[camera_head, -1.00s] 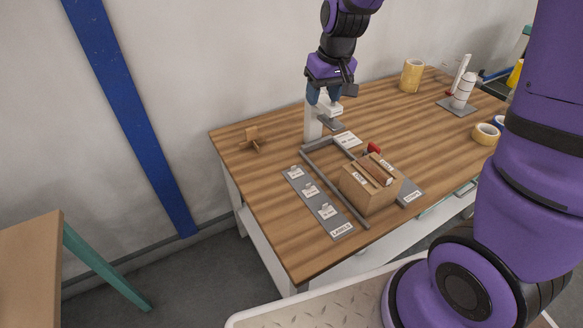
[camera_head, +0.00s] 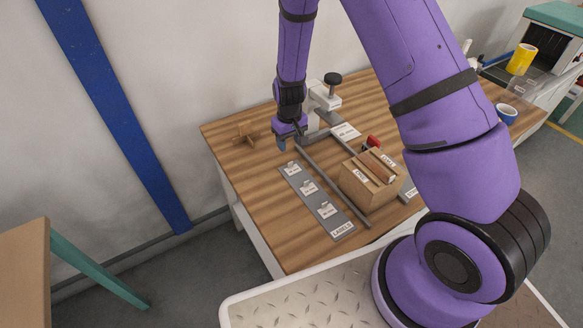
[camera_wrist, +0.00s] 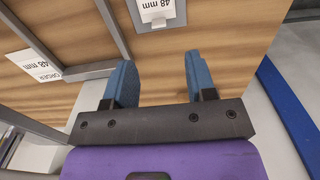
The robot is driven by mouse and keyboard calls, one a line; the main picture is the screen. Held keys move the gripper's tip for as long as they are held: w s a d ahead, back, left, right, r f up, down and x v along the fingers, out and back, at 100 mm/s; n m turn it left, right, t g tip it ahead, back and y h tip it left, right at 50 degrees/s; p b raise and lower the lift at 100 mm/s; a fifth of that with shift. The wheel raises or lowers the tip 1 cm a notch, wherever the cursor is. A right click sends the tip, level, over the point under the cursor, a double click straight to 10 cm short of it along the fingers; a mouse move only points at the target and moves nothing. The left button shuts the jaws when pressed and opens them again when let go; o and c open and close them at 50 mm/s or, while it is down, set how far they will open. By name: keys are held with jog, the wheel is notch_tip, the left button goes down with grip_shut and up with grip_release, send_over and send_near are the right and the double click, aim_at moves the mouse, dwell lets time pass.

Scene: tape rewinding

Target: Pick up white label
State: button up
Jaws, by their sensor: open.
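A grey strip marked LABELS (camera_head: 347,219) lies on the wooden table and holds three small white labels: a far one (camera_head: 292,168), a middle one (camera_head: 308,187) and a near one (camera_head: 326,210). The wrist view shows one white label reading 48 mm (camera_wrist: 160,12) at its top edge, cut off by the frame. My gripper (camera_head: 287,142) is just beyond the far end of the strip. In the wrist view my gripper (camera_wrist: 161,78) has its two blue fingers wide apart with nothing between them. The label lies ahead of the fingers, apart from them.
A grey rail frame (camera_head: 333,181) runs beside the strip. A cardboard box (camera_head: 365,188) stands inside it. A white order card (camera_wrist: 35,65) reads 48 mm. A white press with a black knob (camera_head: 326,93) stands behind my gripper, and a small wooden piece (camera_head: 244,132) lies left.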

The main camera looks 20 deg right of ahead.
aim_at(293, 168)
jog(key=shift+s+d+f, duration=0.1)
jog(key=shift+f, duration=4.3)
jog(key=shift+c, duration=0.2)
grip_shut()
